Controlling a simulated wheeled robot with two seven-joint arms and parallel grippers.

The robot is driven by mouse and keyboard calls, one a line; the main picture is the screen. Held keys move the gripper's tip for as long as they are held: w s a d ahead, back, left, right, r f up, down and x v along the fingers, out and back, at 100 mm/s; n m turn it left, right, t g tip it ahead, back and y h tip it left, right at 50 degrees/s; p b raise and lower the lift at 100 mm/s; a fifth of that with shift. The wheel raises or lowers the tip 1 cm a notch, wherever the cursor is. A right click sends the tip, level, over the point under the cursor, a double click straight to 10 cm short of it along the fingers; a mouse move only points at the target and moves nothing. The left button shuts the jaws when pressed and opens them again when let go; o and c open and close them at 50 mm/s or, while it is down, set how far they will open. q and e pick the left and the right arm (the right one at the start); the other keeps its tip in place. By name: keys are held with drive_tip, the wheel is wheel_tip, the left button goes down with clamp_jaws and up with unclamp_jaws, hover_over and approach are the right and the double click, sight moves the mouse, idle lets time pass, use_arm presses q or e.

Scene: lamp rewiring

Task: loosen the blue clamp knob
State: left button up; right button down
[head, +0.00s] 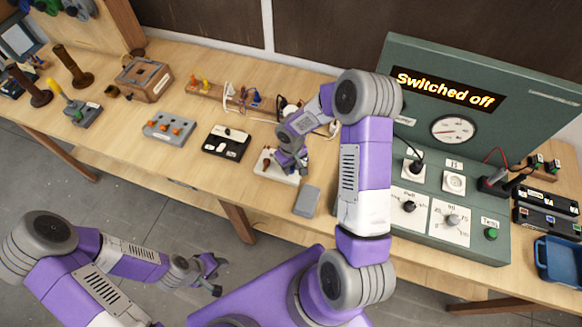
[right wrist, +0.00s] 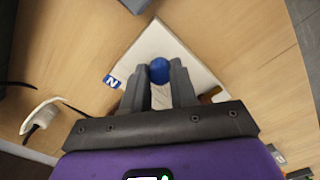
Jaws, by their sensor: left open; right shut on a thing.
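The blue clamp knob (right wrist: 159,70) shows in the right wrist view, between the fingertips of my right gripper (right wrist: 160,82). It sits on a white base plate (right wrist: 160,40) with a blue label marked N (right wrist: 112,81) at its left edge. My right gripper (head: 291,163) is shut on the knob. In the head view the gripper hides the knob, and part of the white base plate (head: 268,172) shows on the table. My left gripper (head: 213,274) is open and empty, low at the left in front of the table.
A grey block (head: 307,200) lies just in front of the plate. A black and white box (head: 227,142) and a grey box with orange knobs (head: 168,127) stand to the left. The green test panel (head: 460,120) reading "Switched off" stands to the right, beyond my right arm.

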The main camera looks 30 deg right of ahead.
drive_tip(key=n, duration=0.6)
drive_tip(key=shift+b, duration=0.3)
drive_tip(key=n, duration=0.7)
drive_tip(key=shift+r+n+p, duration=0.1)
drive_tip(key=shift+n+p, duration=0.3)
drive_tip(key=n+p, duration=0.1)
drive_tip(key=n, duration=0.2)
drive_tip(key=shift+n, duration=0.3)
drive_tip(key=n+p, duration=0.1)
drive_tip(key=n, duration=0.2)
drive_tip(key=shift+n, duration=0.3)
drive_tip(key=n+p, duration=0.1)
drive_tip(key=n, duration=0.2)
drive_tip(key=shift+n, duration=0.3)
drive_tip(key=shift+w+n+p, duration=0.1)
drive_tip(key=shift+n+p, duration=0.7)
drive_tip(key=shift+n, duration=0.7)
